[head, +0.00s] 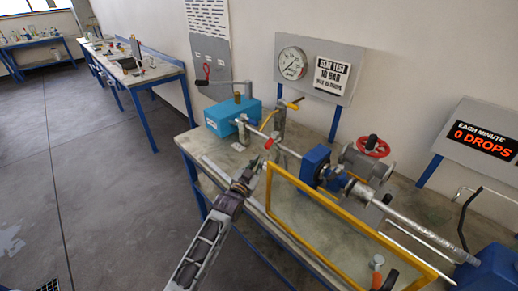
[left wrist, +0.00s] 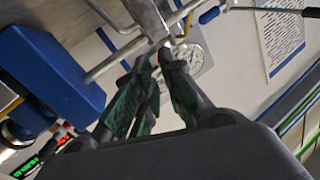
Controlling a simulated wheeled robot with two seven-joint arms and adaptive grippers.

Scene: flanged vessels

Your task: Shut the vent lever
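A small red-tipped lever (head: 268,143) sits on the silver pipe between the light blue pump box and the blue block. It looks like the vent lever, but I cannot be sure; a yellow-handled lever (head: 295,103) stands just behind it. My left gripper (head: 254,166) is just in front of and below the red tip. My right gripper is not in view.
A yellow frame (head: 335,222) stands along the bench front, right of my left gripper. The light blue pump box (head: 232,117), blue block (head: 315,164), red handwheel valve (head: 371,146) and pressure gauge (head: 291,63) lie behind. The floor (head: 100,190) at left is clear.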

